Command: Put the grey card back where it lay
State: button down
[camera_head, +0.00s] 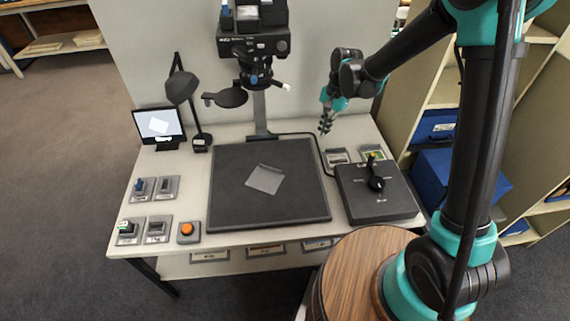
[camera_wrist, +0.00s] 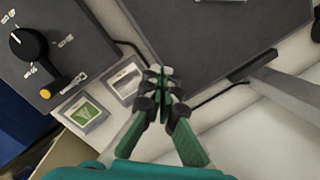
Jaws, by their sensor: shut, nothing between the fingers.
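A pale grey square card (camera_head: 264,179) lies turned at an angle on the dark baseboard (camera_head: 228,209) of the copy stand; I take it for the grey card. A darker strip runs along its far edge. In the wrist view only a sliver of something pale shows at the top edge of the baseboard (camera_wrist: 205,50). My gripper (camera_head: 325,127) is shut and empty, raised behind the board's far right corner, apart from the card. In the wrist view the gripper (camera_wrist: 161,82) points towards the gap between the board and a small holder with a pale inside (camera_wrist: 124,81).
A second holder with a green picture (camera_head: 373,154) sits beside the pale one (camera_head: 336,157). A control box (camera_head: 384,204) with a black knob stands right of the board. The stand's column (camera_head: 260,110), a lamp (camera_head: 182,88) and a small screen (camera_head: 159,126) rise behind. Switches line the left.

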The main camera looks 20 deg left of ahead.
jog(key=s+a+f+g, duration=0.15)
jog(key=a+f, duration=0.25)
jog(key=a, duration=0.5)
jog(key=shift+h, duration=0.3)
jog(key=x, duration=1)
jog(key=shift+s+a+f, duration=0.15)
jog(key=shift+s+f, duration=0.05)
jog(key=shift+s, duration=0.15)
jog(key=shift+s+a+r, duration=0.1)
jog(key=shift+s+a, duration=0.1)
jog(key=shift+s, duration=0.4)
jog(key=shift+s+a+r, duration=0.1)
jog(key=shift+s+a, duration=0.1)
jog(key=shift+s, duration=0.4)
jog(key=shift+s+a, duration=0.2)
jog(key=shift+s, duration=0.45)
